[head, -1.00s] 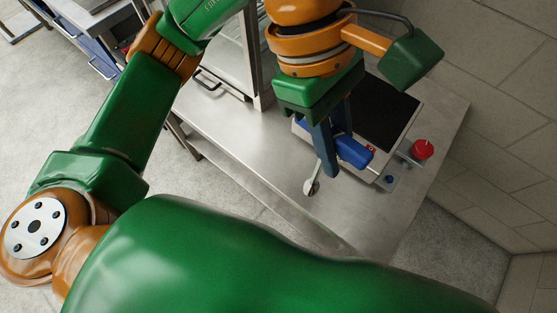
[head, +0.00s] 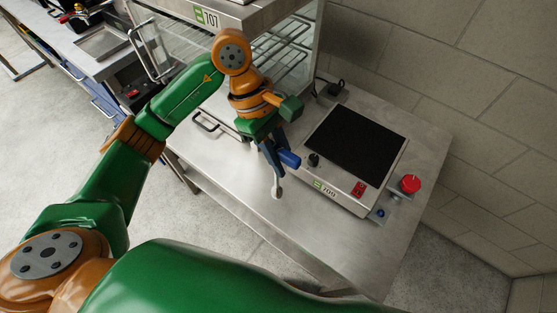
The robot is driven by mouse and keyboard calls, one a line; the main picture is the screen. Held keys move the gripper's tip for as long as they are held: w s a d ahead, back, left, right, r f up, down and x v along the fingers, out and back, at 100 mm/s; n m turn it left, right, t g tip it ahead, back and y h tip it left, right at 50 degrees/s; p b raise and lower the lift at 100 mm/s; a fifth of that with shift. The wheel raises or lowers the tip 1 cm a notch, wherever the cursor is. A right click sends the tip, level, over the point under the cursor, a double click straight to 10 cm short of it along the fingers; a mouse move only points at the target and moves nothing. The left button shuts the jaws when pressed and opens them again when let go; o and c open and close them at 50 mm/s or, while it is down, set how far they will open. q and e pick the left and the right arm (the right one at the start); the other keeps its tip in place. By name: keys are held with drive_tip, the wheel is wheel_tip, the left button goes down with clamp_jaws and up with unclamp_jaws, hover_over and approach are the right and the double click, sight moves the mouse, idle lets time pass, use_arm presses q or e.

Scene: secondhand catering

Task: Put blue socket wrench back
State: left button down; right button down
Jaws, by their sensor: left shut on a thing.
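The blue socket wrench (head: 289,159) has a blue handle and a pale metal head that hangs down to the left. My left gripper (head: 277,165) is shut on it and holds it in front of the left side of a hot plate unit. I cannot tell exactly how high the wrench is above the steel table (head: 250,205). Part of the wrench is hidden by the gripper fingers. My right gripper is not in view.
The hot plate (head: 355,140), with a black top, stands on the table, a red button (head: 410,184) beside it. A glass-sided cabinet with wire racks (head: 285,60) stands behind. A sink counter (head: 100,42) is at upper left. The table's front is clear.

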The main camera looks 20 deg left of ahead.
use_arm(q)
drive_tip(key=shift+w+a+f, duration=0.35)
drive_tip(key=shift+f, duration=0.15)
wheel_tip(320, 180, down, 3)
drive_tip(key=shift+a+f+p, duration=0.1)
drive_tip(key=shift+f+p, duration=0.05)
drive_tip(key=shift+p, duration=0.95)
drive_tip(key=shift+f, duration=0.1)
drive_tip(key=shift+w+f+b, duration=0.1)
drive_tip(key=shift+f+b, duration=0.05)
drive_tip(key=shift+b, duration=0.15)
drive_tip(key=c, duration=0.8)
unclamp_jaws()
drive_tip(key=shift+o, duration=0.2)
